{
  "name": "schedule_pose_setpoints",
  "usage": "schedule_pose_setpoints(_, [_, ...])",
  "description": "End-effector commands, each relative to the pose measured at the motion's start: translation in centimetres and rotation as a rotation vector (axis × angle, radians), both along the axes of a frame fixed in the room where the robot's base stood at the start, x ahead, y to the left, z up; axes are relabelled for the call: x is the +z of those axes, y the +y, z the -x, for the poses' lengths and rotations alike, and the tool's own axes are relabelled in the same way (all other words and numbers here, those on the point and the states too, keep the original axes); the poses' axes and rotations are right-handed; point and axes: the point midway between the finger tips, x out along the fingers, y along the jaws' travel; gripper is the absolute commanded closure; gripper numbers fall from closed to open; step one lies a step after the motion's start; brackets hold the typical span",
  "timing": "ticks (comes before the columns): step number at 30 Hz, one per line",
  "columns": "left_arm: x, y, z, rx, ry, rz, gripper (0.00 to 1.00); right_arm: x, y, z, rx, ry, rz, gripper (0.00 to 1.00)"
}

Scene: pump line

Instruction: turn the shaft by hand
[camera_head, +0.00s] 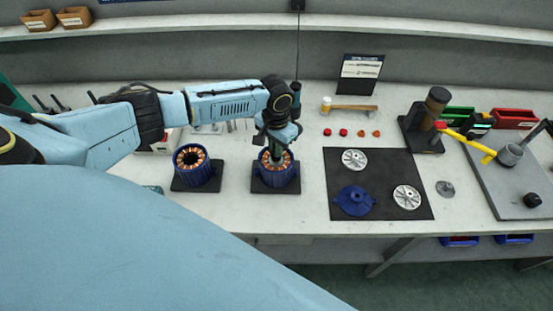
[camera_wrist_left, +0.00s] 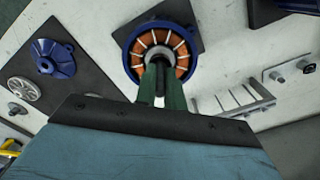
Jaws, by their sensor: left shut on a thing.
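A blue motor housing with copper windings (camera_head: 276,180) stands on a dark square base in the head view. It also shows at the top of the left wrist view (camera_wrist_left: 129,50). My left gripper (camera_head: 277,153) points down into its open top. In the left wrist view the green fingers (camera_wrist_left: 161,80) are shut on the shaft (camera_wrist_left: 159,58) at the centre of the windings. Most of the shaft is hidden by the fingers. My right gripper is in neither view.
A second wound housing (camera_head: 198,178) stands close on the left. A black mat (camera_head: 380,204) to the right holds two silver covers (camera_head: 407,197) and a blue cover (camera_head: 355,200). A dark press-like stand (camera_head: 424,140) and a yellow-handled tool (camera_head: 470,143) are further right.

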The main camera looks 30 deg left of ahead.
Motion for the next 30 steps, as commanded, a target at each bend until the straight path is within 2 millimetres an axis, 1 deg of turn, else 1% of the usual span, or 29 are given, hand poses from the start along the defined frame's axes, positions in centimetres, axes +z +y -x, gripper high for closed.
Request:
schedule_pose_setpoints(6, [0.15,-0.02,-0.07,-0.273,-0.002,0.001,1.0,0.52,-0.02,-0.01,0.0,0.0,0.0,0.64])
schedule_pose_setpoints(16, [0.08,-0.05,-0.06,-0.693,-0.002,0.001,1.0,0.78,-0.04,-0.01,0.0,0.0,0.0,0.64])
schedule_pose_setpoints(17, [0.07,-0.04,-0.06,-0.698,-0.002,0.0,0.87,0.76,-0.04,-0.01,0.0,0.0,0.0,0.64])
schedule_pose_setpoints(22, [0.03,-0.04,-0.04,-0.692,-0.002,0.001,0.65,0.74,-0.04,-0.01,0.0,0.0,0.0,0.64])
schedule_pose_setpoints(28, [0.01,-0.01,-0.02,-0.691,-0.001,0.001,0.64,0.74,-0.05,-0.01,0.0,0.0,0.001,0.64])
schedule_pose_setpoints(29, [-0.11,0.0,0.08,-0.691,0.002,0.0,0.68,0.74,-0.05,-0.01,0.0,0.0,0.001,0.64])
schedule_pose_setpoints(30, [-0.11,0.0,0.08,-0.69,0.002,0.0,0.69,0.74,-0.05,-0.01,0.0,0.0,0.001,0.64])
